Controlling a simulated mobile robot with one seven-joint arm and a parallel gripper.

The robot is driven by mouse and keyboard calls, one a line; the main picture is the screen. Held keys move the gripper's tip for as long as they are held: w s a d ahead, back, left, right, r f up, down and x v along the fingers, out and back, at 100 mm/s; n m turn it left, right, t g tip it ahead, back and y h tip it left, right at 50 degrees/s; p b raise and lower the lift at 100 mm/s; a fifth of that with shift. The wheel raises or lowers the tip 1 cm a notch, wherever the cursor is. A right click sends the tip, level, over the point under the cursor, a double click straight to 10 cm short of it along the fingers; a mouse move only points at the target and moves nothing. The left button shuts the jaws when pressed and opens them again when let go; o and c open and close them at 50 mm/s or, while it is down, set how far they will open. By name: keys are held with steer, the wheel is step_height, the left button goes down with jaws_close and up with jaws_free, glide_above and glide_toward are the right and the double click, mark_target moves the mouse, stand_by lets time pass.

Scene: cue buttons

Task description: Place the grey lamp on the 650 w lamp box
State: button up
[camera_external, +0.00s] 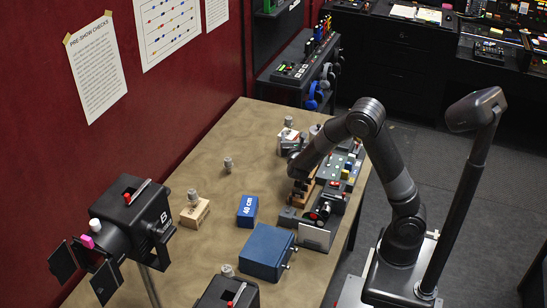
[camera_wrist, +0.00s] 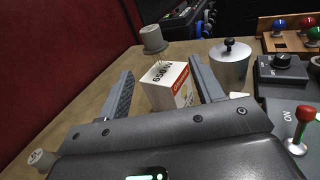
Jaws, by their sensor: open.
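The 650 W lamp box (camera_wrist: 165,82) is white with a red-orange side and stands between my gripper's fingers in the wrist view. In the external view, a grey lamp (camera_external: 288,121) also shows above the white box, which my arm partly hides. My gripper (camera_wrist: 160,76) is open, one finger on each side of the box; contact cannot be told. Another grey lamp (camera_wrist: 42,158) stands on the table, at the wrist view's lower left.
A silver cylinder (camera_wrist: 230,66) with a black knob stands right of the box, near a control panel with a red lever (camera_wrist: 304,118). A blue 40 cm block (camera_external: 247,210), a wooden block (camera_external: 194,214) and a blue case (camera_external: 267,250) lie nearer on the table. The left-back table is clear.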

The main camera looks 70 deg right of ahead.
steer(key=s+a+r+m+g+y, duration=0.2)
steer(key=s+m+g+y, duration=0.1)
steer(key=s+m, duration=0.5)
steer(key=s+a+r+m+g+y, duration=0.2)
steer(key=s+a+m+g+y, duration=0.15)
steer(key=s+m, duration=0.4)
steer(key=s+a+r+m+t+y, duration=0.2)
steer(key=s+a, duration=0.4)
steer(key=a, duration=0.3)
steer(key=s+a+r+m+t+y, duration=0.2)
steer(key=s+a+m+y, duration=0.3)
steer(key=a, duration=0.4)
steer(key=shift+s+a+y, duration=0.15)
steer(key=shift+s+y, duration=0.55)
steer(key=shift+y, duration=0.55)
